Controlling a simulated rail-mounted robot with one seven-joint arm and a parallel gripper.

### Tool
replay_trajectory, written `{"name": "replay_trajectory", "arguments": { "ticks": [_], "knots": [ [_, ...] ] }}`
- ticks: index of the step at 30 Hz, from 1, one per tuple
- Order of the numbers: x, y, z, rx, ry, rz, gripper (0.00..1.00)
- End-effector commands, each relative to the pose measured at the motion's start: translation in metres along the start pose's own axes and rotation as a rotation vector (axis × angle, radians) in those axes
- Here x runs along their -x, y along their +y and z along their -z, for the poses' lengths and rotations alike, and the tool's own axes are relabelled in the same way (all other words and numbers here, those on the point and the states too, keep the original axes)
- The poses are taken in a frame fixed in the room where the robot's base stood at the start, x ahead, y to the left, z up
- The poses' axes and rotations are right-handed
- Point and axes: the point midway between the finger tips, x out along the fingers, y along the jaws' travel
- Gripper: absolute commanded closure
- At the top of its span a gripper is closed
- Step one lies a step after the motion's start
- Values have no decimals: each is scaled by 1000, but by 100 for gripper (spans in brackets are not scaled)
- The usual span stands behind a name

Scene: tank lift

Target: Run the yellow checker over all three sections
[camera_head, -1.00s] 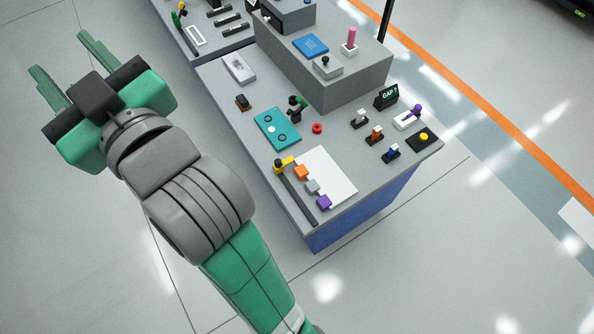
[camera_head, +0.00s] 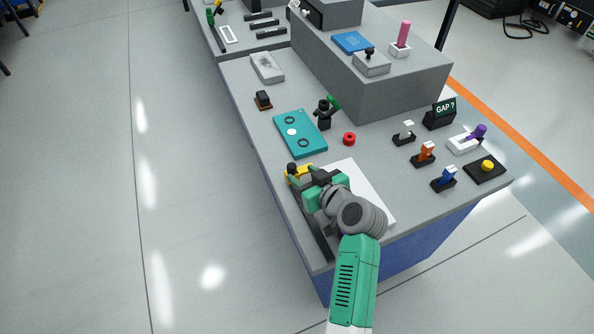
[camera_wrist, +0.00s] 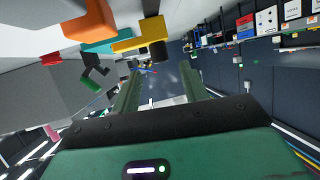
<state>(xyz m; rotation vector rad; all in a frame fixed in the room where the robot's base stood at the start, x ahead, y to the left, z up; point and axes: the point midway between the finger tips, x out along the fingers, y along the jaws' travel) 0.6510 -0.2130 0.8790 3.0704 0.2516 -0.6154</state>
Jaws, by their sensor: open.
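The yellow checker (camera_head: 298,173), a yellow piece with a black knob, sits at the upper end of a dark rail (camera_head: 315,232) along the table's left edge. In the wrist view the checker (camera_wrist: 136,43) lies beyond my fingertips, with its black knob near their gap. My gripper (camera_head: 303,181) is open and empty, close beside the checker. The wrist view shows both green fingers (camera_wrist: 161,72) apart. Contact cannot be told. An orange block (camera_wrist: 90,20) shows at the upper left of the wrist view. My arm hides the blocks beside the rail in the head view.
A white sheet (camera_head: 377,193) lies right of my gripper. A grey raised block (camera_head: 400,95) fills the back. The floor left of the table is clear.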

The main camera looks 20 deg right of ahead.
Motion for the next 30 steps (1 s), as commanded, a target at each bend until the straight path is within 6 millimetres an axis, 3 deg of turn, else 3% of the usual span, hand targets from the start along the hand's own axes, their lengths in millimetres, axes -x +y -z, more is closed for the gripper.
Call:
{"name": "replay_trajectory", "arguments": {
  "ticks": [3,9,20,27,30],
  "knots": [
    [-26,0,-3,1,0,2,56],
    [-58,0,-3,0,0,0,56],
    [-66,0,0,1,0,-1,56],
    [-66,0,0,1,0,-1,100],
    [-66,0,0,1,0,-1,100]
  ]
}}
